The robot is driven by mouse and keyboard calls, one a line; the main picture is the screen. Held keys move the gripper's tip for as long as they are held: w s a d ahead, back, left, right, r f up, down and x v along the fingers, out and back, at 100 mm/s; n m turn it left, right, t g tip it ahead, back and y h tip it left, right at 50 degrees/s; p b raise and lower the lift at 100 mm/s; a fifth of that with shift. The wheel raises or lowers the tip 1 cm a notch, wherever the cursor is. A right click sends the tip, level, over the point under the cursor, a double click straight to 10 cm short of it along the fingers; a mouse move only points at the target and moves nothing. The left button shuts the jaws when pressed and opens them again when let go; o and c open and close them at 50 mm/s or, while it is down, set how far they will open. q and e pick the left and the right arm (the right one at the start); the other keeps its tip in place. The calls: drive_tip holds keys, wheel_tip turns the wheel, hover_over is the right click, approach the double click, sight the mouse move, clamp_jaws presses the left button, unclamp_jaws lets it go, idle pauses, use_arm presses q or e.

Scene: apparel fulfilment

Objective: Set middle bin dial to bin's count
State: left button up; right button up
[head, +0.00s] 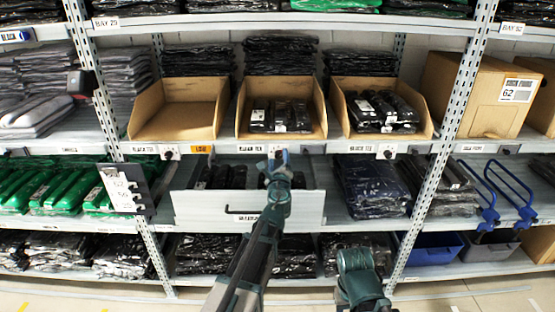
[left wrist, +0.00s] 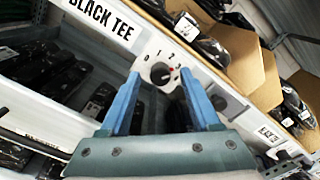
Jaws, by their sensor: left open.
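The middle cardboard bin (head: 282,136) stands on the shelf with black packaged tees (head: 280,116) in it; I make out about three, side by side. Its dial (left wrist: 161,73) is on a white plate under the bin, with numbers 0, 1, 2 and 3. A small red mark shows on the dial's right side, near the 3. My left gripper (head: 278,160) is at this dial. In the left wrist view its blue fingers (left wrist: 160,80) are apart, one on each side of the knob; I cannot tell whether they touch it. Only part of my right arm shows, without its fingers.
The left bin (head: 180,132) is empty; the right bin (head: 385,132) holds several black packages. Their dials (head: 170,153) (head: 387,152) are on the same shelf edge. A pale panel with a dark handle (head: 248,209) juts out below the middle dial. A card sign (head: 120,187) stands out at left.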

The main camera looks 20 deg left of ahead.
use_arm(q)
clamp_jaws()
idle(0.3)
drive_tip(key=n, duration=0.3)
drive_tip(key=shift+n, duration=0.4)
drive_tip(key=n, duration=0.4)
drive_tip(key=shift+s+n, duration=0.1)
drive_tip(key=shift+n, duration=0.2)
drive_tip(key=n, duration=0.4)
drive_tip(key=shift+f, duration=0.1)
drive_tip(key=shift+n, duration=1.6)
